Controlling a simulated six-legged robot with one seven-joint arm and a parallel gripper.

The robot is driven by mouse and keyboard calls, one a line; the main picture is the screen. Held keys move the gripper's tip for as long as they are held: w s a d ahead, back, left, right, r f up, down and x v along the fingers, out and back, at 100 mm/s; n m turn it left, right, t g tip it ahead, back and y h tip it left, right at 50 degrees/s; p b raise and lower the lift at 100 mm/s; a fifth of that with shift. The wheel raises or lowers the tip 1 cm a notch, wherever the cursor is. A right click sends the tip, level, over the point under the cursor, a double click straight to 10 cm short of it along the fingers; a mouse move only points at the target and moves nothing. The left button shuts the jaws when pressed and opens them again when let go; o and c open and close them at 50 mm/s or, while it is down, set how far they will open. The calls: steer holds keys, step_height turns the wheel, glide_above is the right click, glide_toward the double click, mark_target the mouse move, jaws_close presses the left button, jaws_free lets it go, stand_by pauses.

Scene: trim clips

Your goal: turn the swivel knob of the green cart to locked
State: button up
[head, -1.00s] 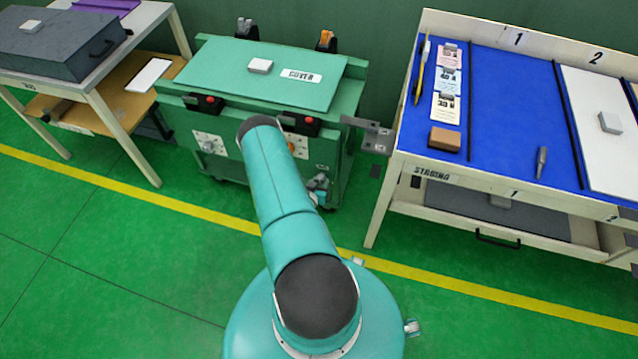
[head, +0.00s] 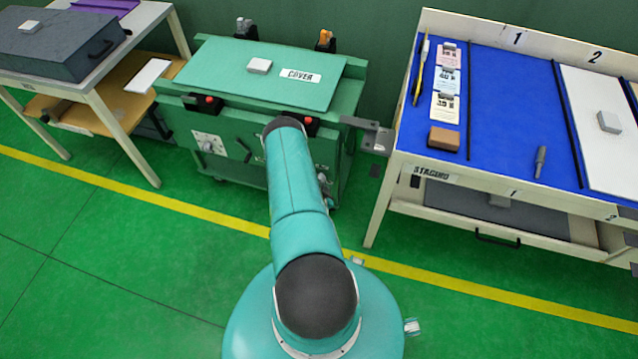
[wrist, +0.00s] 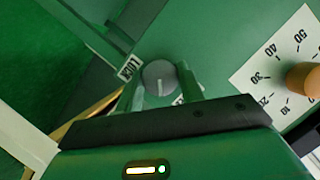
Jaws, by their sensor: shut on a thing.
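The green cart (head: 265,75) stands ahead of me in the head view, with a flat top labelled COVER. In the wrist view, the grey round swivel knob (wrist: 158,76) sits on the cart's green face. A pale line on it points down the picture, toward my gripper. A LOCK label (wrist: 130,67) lies to its upper left, and another label is mostly hidden by the right finger. My gripper (wrist: 161,84) has one finger on each side of the knob and is shut on it. My arm hides the gripper and knob in the head view.
A white numbered dial plate with an orange-brown knob (wrist: 303,80) is close on the right in the wrist view. A blue-topped staging table (head: 505,110) stands right of the cart, a table with a dark case (head: 55,45) left. Green floor is clear in front.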

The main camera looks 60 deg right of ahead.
steer(key=shift+s+f+m+t+h, duration=0.1)
steer(key=shift+m+t+h, duration=0.5)
steer(key=shift+m, duration=1.05)
steer(key=shift+m+t+h, duration=0.2)
steer(key=shift+m+t, duration=0.8)
steer(key=shift+m, duration=0.65)
steer(key=o, duration=1)
steer(key=v, duration=1.3)
steer(key=shift+s+a+f, duration=0.1)
steer(key=shift+s+a, duration=0.15)
steer(key=shift+a, duration=0.1)
